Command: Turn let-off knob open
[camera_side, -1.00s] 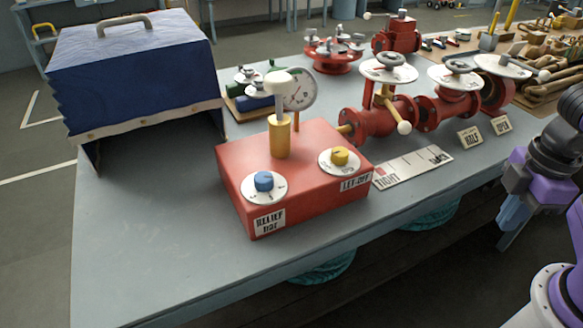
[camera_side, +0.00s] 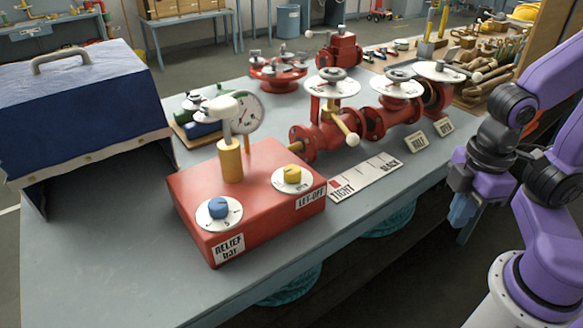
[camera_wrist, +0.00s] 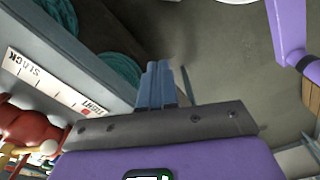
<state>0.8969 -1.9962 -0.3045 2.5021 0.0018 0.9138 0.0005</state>
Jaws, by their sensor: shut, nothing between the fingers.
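The let-off knob is a yellow knob (camera_side: 293,173) on a white dial (camera_side: 285,183), on the top right of a red box (camera_side: 215,185). A "LET-OFF" label (camera_side: 311,196) is on the box's edge beside it. My gripper (camera_side: 461,212) hangs in the air off the table's front edge, right of the box and well apart from the knob. Its blue-grey fingers are together and empty; they also show in the wrist view (camera_wrist: 156,85). The knob is not in the wrist view.
A blue relief knob (camera_side: 218,208) and a brass post with a white-grey top (camera_side: 229,150) share the box. A tight/slack scale strip (camera_side: 366,178) lies right of it. Red valves (camera_side: 325,135) stand behind. A blue cover (camera_side: 75,100) is at left. The table front is clear.

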